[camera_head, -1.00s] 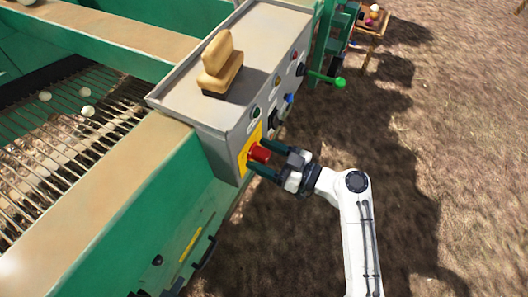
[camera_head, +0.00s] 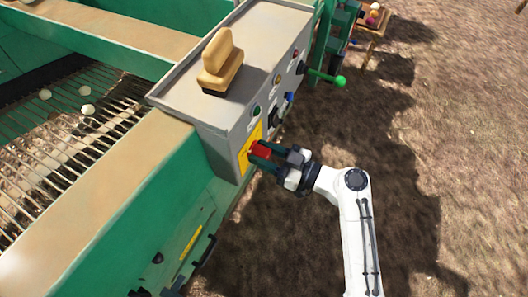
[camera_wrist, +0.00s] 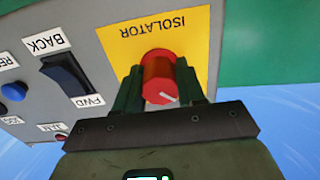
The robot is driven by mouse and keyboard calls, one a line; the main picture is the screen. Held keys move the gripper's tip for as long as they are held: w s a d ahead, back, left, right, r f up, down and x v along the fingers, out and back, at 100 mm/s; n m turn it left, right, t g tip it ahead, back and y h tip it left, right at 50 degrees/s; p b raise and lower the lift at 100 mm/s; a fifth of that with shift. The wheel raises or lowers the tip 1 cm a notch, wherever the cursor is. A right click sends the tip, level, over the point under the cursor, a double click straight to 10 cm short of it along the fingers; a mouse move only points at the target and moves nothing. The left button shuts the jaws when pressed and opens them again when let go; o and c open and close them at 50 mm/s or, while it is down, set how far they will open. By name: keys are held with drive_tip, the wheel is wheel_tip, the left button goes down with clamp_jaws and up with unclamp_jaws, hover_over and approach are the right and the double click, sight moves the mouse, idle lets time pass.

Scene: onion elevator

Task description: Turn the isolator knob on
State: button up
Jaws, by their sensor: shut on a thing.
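The isolator knob (camera_head: 261,150) is a red round knob on a yellow plate (camera_head: 244,160) at the lower end of the grey control box. In the wrist view the red knob (camera_wrist: 158,82) sits below the label "ISOLATOR", which appears upside down. A pale mark on its face points toward the lower right of that view. My gripper (camera_head: 265,152) is shut on the knob, with one green finger on each side of it. The fingers also show in the wrist view (camera_wrist: 160,88), and they hide part of the knob's sides.
The grey control box (camera_head: 210,100) carries a black BACK/FWD rocker switch (camera_wrist: 69,76), a blue button (camera_wrist: 13,90) and other controls. A green-tipped lever (camera_head: 340,81) juts out at the right. Open dirt ground lies to the right.

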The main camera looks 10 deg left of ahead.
drive_tip(key=shift+f, duration=0.1)
drive_tip(key=m+b, duration=0.1)
drive_tip(key=m, duration=0.2)
drive_tip(key=shift+m, duration=0.4)
drive_tip(key=m, duration=0.5)
drive_tip(key=m+p, duration=0.1)
drive_tip(key=m, duration=0.4)
drive_tip(key=shift+s+m+p, duration=0.1)
drive_tip(key=shift+m+p, duration=0.2)
drive_tip(key=shift+m, duration=0.1)
drive_tip(key=shift+m+p, duration=0.7)
drive_tip(key=shift+m, duration=1)
drive_tip(key=o, duration=1)
drive_tip(key=shift+o, duration=0.2)
drive_tip(key=b+v, duration=0.2)
drive_tip(key=v, duration=0.9)
